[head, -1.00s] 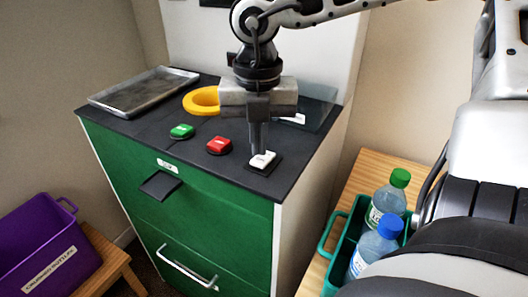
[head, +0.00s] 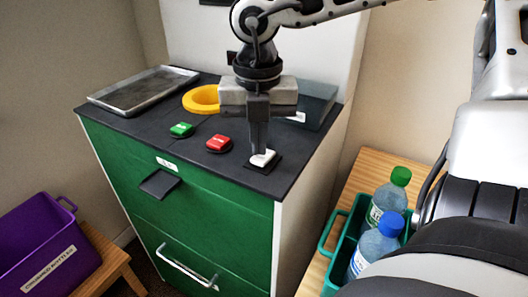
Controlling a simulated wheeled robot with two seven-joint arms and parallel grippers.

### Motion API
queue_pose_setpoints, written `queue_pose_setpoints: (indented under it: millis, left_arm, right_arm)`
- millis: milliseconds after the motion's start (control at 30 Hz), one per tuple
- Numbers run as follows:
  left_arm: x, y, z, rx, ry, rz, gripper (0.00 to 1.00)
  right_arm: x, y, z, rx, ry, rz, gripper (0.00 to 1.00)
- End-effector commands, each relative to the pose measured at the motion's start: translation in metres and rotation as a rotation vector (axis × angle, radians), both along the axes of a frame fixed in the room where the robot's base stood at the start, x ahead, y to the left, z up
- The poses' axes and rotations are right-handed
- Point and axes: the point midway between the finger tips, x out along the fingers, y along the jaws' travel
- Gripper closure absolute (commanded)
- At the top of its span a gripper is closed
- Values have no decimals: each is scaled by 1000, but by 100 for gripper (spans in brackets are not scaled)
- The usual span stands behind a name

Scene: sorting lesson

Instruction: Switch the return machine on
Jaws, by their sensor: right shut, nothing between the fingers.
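The return machine (head: 230,225) is a green cabinet with a dark top. On its top front edge are a green button (head: 181,130), a red button (head: 218,143) and a white rocker switch (head: 263,159) on a black base. My right gripper (head: 259,150) points straight down, shut and empty, with its fingertips at the white switch, seeming to touch it. The fingers hide the switch's back part. My left gripper is not in view.
A yellow ring (head: 202,99) and a metal tray (head: 143,89) are on the machine top. A purple crate (head: 40,245) stands at the left. A green carrier (head: 330,240) with two bottles stands on a wooden table (head: 372,165) at the right.

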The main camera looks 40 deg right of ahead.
Motion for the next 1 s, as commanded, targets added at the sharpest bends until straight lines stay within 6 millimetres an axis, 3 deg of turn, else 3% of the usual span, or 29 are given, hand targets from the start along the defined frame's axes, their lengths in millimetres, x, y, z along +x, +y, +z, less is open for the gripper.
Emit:
queue_pose_setpoints:
  millis: [1000]
  left_arm:
    - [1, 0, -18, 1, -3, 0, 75]
  right_arm:
    - [0, 0, -15, 0, 0, 0, 100]
